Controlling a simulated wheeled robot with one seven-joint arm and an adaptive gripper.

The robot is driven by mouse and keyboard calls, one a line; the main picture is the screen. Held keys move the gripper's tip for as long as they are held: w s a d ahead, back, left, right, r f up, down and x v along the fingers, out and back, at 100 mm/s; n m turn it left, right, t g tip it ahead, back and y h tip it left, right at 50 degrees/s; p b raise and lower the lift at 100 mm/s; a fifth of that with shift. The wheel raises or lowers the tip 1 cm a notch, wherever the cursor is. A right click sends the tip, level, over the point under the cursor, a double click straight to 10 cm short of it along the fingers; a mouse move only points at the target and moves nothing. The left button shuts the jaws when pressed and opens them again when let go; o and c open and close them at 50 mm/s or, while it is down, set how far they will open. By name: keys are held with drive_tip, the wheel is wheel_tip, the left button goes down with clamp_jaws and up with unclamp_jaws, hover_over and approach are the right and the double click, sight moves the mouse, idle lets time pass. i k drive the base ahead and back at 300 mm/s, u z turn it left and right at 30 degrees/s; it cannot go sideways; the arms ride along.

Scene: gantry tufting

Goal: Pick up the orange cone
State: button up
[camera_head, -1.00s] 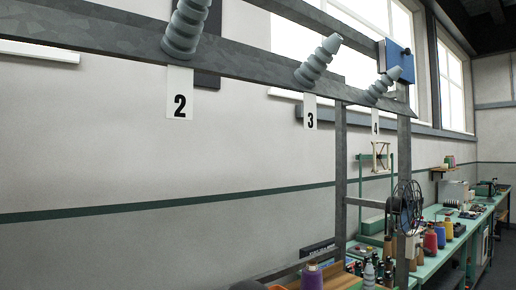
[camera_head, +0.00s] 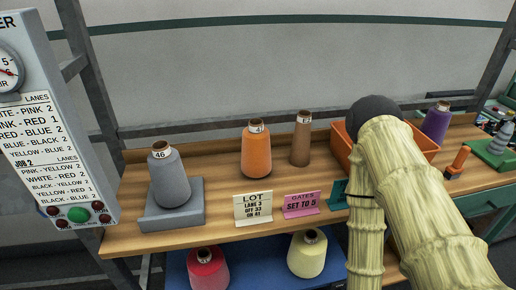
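The orange cone (camera_head: 256,155) stands upright on the wooden shelf, left of a brown cone (camera_head: 300,140). Its brown tube top carries a small label. My arm, in a pale ribbed cover, rises at the right, apart from the orange cone. My gripper does not show, so its state and distance from the cone cannot be seen.
A grey cone (camera_head: 169,178) sits on a grey block (camera_head: 186,217) at left. My arm partly hides an orange bin (camera_head: 423,142). A purple cone (camera_head: 436,122) stands at right. Red (camera_head: 206,270) and yellow (camera_head: 307,254) cones sit below. A lanes panel (camera_head: 50,140) stands far left.

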sight(256, 157)
drive_tip(key=k, duration=0.5)
drive_tip(key=u, duration=1.05)
drive_tip(key=k, duration=1.55)
drive_tip(key=z, duration=0.7)
drive_tip(key=i, duration=0.95)
drive_tip(key=u, duration=0.05)
